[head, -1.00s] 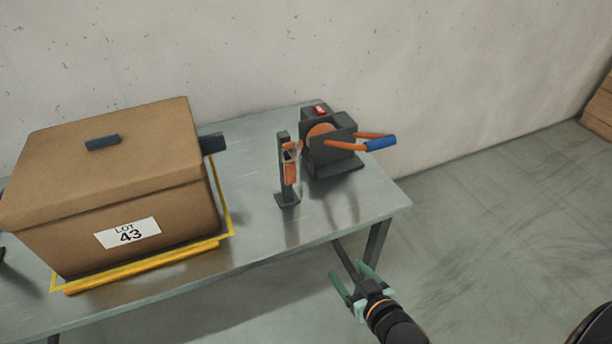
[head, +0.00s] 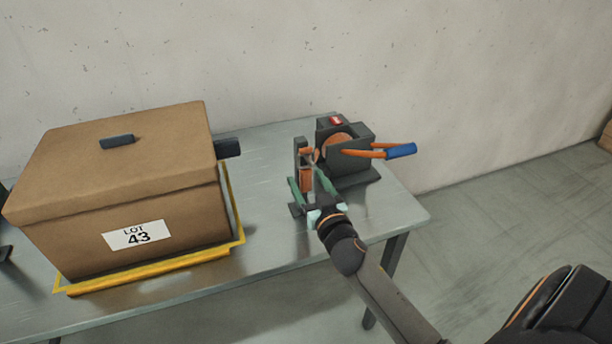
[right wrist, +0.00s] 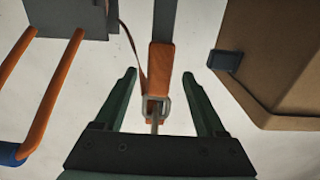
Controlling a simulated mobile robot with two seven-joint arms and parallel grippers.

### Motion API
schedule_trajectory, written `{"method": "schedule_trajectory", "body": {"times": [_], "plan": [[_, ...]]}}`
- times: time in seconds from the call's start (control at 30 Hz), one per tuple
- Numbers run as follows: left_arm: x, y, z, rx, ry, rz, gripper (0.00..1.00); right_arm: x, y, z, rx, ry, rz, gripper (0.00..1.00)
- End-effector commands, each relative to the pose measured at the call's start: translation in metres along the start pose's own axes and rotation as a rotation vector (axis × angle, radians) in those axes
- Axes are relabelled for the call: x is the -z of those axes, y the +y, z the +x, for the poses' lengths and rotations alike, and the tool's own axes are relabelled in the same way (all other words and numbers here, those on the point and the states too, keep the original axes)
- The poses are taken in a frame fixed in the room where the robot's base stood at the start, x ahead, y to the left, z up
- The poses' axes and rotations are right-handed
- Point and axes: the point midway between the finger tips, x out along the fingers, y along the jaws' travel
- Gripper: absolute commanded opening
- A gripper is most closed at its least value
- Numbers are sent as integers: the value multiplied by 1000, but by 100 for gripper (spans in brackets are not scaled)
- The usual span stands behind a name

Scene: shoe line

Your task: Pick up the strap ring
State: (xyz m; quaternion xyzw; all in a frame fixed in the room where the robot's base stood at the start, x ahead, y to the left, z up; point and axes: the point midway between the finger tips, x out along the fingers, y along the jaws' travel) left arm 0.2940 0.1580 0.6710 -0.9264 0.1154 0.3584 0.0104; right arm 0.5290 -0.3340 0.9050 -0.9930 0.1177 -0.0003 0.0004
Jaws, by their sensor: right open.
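The strap ring (right wrist: 164,104) is a pale metal loop at the end of a short orange strap piece (right wrist: 161,70). It is at the dark upright stand (head: 299,150), with a thin metal rod at the ring. My right gripper (head: 306,179) is open at the stand, its green fingers on either side of the strap and ring. In the right wrist view, the ring lies between the open fingers (right wrist: 159,78), with a gap on both sides. In the head view, the ring is small and hard to make out. My left gripper is not in view.
Behind and right of the stand is a dark ratchet-like device (head: 350,160) with orange arms and a blue grip (head: 401,150). A lidded brown box (head: 75,225) marked LOT 43 stands left, within a yellow border. The metal table (head: 262,180) is clear between box and stand.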

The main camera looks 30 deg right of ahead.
Motion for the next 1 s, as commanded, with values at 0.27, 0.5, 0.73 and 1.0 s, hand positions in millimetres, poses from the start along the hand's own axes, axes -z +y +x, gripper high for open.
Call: {"method": "schedule_trajectory", "body": {"times": [0.27, 0.5, 0.73, 1.0], "plan": [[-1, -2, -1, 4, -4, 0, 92, -2, 2, 38, 0, 1, -3, 72], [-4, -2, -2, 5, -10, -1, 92, -2, 2, 49, 0, 0, -1, 72], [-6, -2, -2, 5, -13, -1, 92, -2, 2, 48, 0, 0, -1, 64], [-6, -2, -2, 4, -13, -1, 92, -2, 2, 48, 0, -1, -1, 33]]}}
